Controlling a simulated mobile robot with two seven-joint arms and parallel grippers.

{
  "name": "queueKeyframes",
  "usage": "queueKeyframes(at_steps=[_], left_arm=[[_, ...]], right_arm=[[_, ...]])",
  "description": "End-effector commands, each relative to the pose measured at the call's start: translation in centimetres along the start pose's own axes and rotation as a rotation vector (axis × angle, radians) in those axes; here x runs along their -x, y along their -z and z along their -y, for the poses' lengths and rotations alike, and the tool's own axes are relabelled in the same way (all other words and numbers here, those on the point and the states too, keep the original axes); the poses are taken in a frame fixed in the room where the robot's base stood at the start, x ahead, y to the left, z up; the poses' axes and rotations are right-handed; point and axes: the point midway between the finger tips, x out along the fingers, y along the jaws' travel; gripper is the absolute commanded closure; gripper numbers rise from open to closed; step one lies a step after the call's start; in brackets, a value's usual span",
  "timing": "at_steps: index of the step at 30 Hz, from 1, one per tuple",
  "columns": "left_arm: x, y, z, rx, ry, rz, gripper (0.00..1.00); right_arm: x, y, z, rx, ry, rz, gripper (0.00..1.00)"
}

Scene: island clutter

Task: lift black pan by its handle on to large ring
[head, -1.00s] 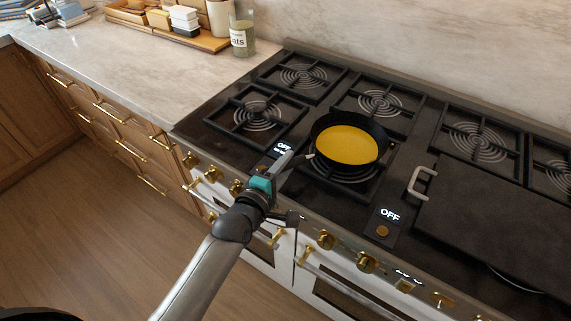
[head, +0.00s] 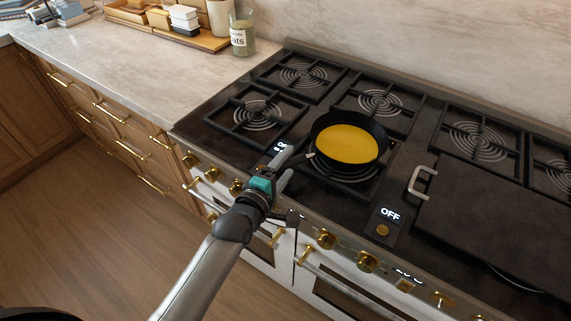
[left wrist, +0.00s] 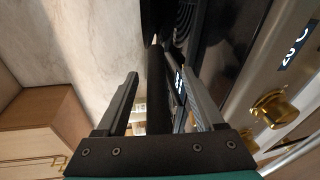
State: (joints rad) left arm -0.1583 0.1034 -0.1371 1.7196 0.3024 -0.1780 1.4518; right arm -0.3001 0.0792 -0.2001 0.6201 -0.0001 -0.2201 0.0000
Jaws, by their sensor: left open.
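The black pan (head: 376,131) with a yellow inside sits on the front grate left of the stove's middle. My left gripper (head: 286,166) is at its lower left, fingers pointing toward it. In the left wrist view, the open fingers (left wrist: 159,76) stand on either side of a long black bar (left wrist: 158,95), which looks like the pan's handle. A gap shows on the left; contact on the right is unclear. In the head view, my gripper hides most of the handle. A wide spiral ring (head: 476,140) lies under the grate to the right of the pan. My right gripper is not in view.
Other grated rings lie at the back (head: 381,103) and left (head: 257,115). A dark flat plate (head: 495,225) with a metal handle (head: 420,183) covers the right front. Brass knobs (head: 326,240) line the front edge. A jar (head: 242,35) stands on the left counter.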

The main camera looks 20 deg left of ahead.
Motion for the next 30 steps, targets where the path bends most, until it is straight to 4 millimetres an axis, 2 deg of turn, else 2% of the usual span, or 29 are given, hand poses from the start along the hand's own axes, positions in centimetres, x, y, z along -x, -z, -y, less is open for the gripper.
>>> queueKeyframes(at_steps=[5,10,30], left_arm=[[0.3,0.0,0.5,-0.003,0.012,0.0,0.3],[1.8,0.0,0.3,-0.003,0.009,-0.001,0.3],[12.8,0.0,0.1,0.0,0.004,0.001,0.3]], right_arm=[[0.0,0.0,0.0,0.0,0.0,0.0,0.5],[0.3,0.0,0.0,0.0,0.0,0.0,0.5],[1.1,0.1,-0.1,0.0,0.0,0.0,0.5]])
